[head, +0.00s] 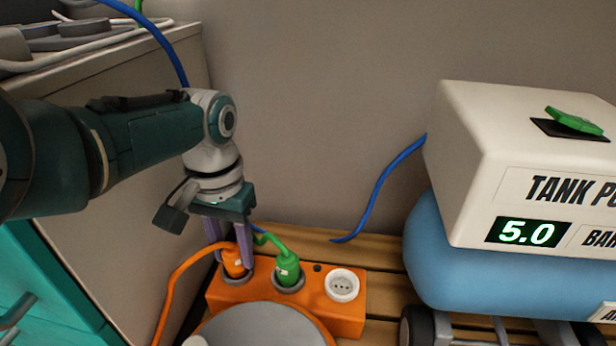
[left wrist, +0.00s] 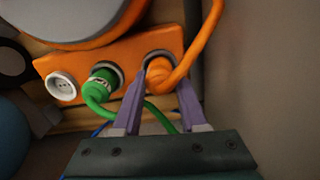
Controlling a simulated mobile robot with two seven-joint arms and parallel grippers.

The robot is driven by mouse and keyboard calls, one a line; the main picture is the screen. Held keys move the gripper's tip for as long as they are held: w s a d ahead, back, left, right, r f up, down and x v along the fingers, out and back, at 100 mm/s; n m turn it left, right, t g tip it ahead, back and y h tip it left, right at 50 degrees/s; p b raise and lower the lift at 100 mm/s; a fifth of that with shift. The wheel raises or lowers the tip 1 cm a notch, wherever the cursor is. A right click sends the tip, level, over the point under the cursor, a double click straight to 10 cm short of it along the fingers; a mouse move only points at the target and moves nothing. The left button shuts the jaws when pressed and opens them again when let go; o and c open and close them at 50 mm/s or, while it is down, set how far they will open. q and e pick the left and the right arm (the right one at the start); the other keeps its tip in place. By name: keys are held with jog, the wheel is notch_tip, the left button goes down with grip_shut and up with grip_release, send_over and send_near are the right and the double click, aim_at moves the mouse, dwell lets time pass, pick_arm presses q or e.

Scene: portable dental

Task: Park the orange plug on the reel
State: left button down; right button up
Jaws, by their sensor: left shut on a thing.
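The orange plug (head: 233,262) with its orange cable is at the leftmost socket of the orange reel (head: 345,314). My left gripper (head: 230,258) points down and is shut on the plug, with one purple finger on each side. In the left wrist view the orange plug (left wrist: 159,72) sits between the fingertips (left wrist: 160,88), in front of a grey socket ring; I cannot tell how deep it is seated. A green plug (head: 287,268) is in the middle socket. The white socket (head: 342,285) at the right is empty. My right gripper is not in view.
The reel's grey drum (head: 265,328) is in front of the sockets. A blue tank (head: 455,265) under a white box with a 5.0 display (head: 528,232) stands at the right. A pale cabinet (head: 110,130) is close on the left. A blue cable (head: 385,180) runs behind.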

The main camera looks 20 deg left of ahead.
aim_at(232, 247)
pick_arm(q)
jog(key=shift+c, duration=1.8)
grip_release()
jog(key=shift+r, duration=0.1)
notch_tip(232, 247, up, 10)
jog(key=p, duration=1)
